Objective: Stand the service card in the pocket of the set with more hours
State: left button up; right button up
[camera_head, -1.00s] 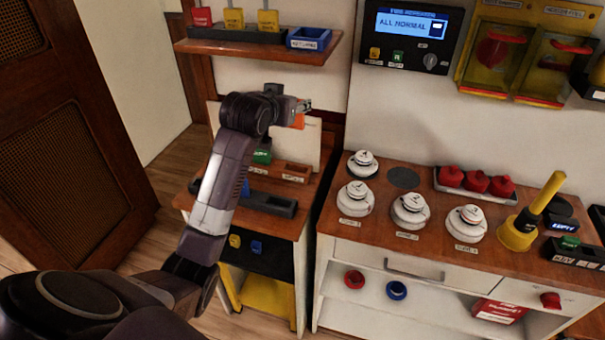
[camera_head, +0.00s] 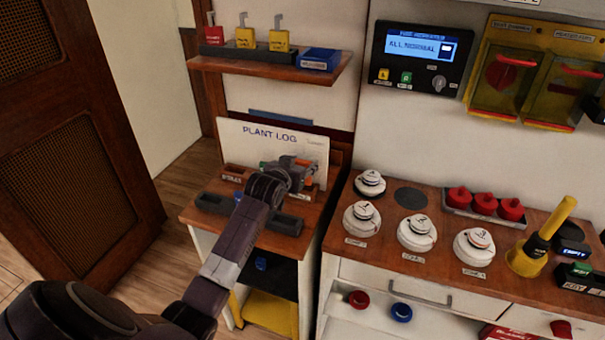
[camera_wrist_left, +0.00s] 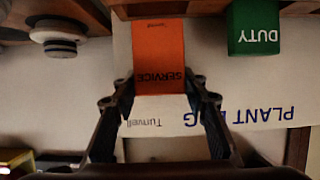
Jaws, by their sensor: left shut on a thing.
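The orange service card (camera_wrist_left: 158,50) is held in my left gripper (camera_wrist_left: 160,92), its printing upside down in the left wrist view. In the head view my left gripper (camera_head: 298,172) is in front of the lower right of the white Plant Log board (camera_head: 240,140). A brown holder (camera_wrist_left: 165,9) lies at the card's far end; I cannot tell whether the card touches or enters it. A second brown holder (camera_head: 236,173) sits at the board's lower left. A green Duty block (camera_wrist_left: 254,27) stands beside the card. No hours are readable. My right gripper is not in view.
A dark slotted tray (camera_head: 215,204) lies in front of the board. Above is a shelf (camera_head: 265,73) with red and yellow tags and a blue tray (camera_head: 318,60). White detectors (camera_head: 361,218) stand on the counter at right, one also upper left in the wrist view (camera_wrist_left: 60,38).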

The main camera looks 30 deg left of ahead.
pick_arm(q)
notch_tip(320, 180, down, 4)
jog(key=shift+r, duration=0.1)
jog(key=shift+f, duration=0.25)
jog(key=o, duration=1.2)
jog(key=shift+c, duration=0.2)
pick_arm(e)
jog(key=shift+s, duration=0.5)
pick_arm(q)
jog(key=shift+r, duration=0.25)
jog(key=v, duration=1.2)
jog(key=shift+b, duration=0.35)
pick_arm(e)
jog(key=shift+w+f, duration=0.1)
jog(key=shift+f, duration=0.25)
